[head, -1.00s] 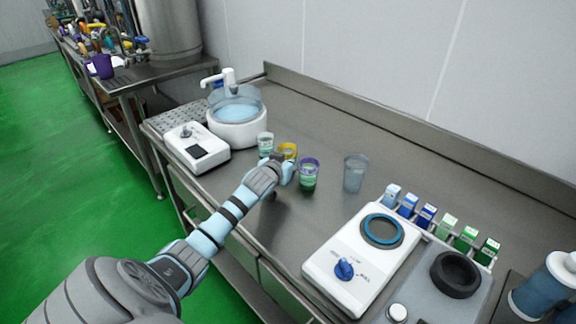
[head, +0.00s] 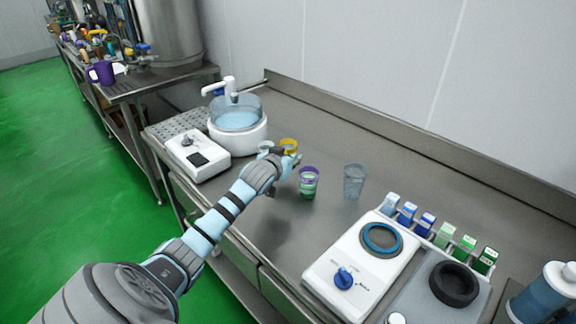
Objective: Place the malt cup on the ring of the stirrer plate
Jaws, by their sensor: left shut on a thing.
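A small cup with a yellow rim (head: 289,144) is in the grasp of my left gripper (head: 291,160), which is shut on it just above the table. The gripper hides most of the cup's body. I read no label, but this appears to be the malt cup. The stirrer plate (head: 345,262) is a white unit with a blue knob at the front right. Its dark, blue-edged ring (head: 381,239) is bare on top. My left gripper is up and to the left of it. My right gripper is not in view.
A purple-rimmed cup (head: 309,184) stands close right of the gripper, with a clear cup (head: 354,181) beyond. A pale cup (head: 265,148) is close left. A round basin (head: 238,130) stands behind. Several small cartons (head: 444,235) line up right of the stirrer plate.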

